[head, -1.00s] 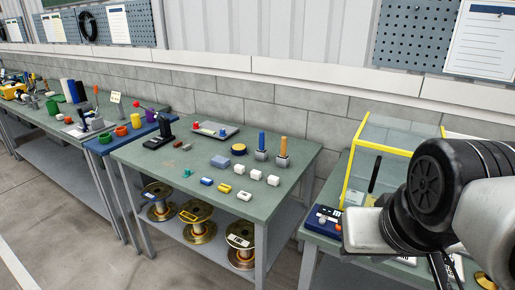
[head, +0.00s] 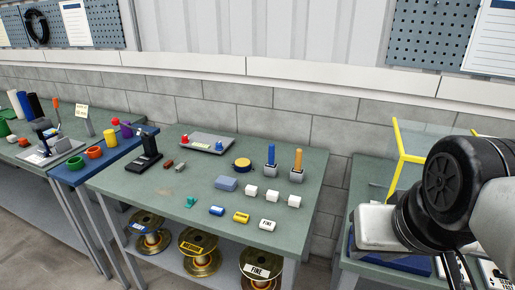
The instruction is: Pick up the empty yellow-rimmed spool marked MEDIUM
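A round spool with a yellow label reading MEDIUM (head: 198,247) stands on the lower shelf of the middle table, between two similar spools. Its body looks brass-coloured; I cannot tell whether wire is wound on it. My arm is at the right edge, over the right-hand table, well apart from both. Dark narrow parts below it look like my gripper (head: 452,272), mostly hidden and cut off, so its opening is unclear.
A spool marked FINE (head: 260,268) and a blue-labelled spool (head: 147,232) flank the MEDIUM one. The green tabletop (head: 150,190) holds blocks, coloured tags, two upright pegs and a grey tray (head: 208,143). A yellow-framed clear case (head: 397,160) stands near my arm.

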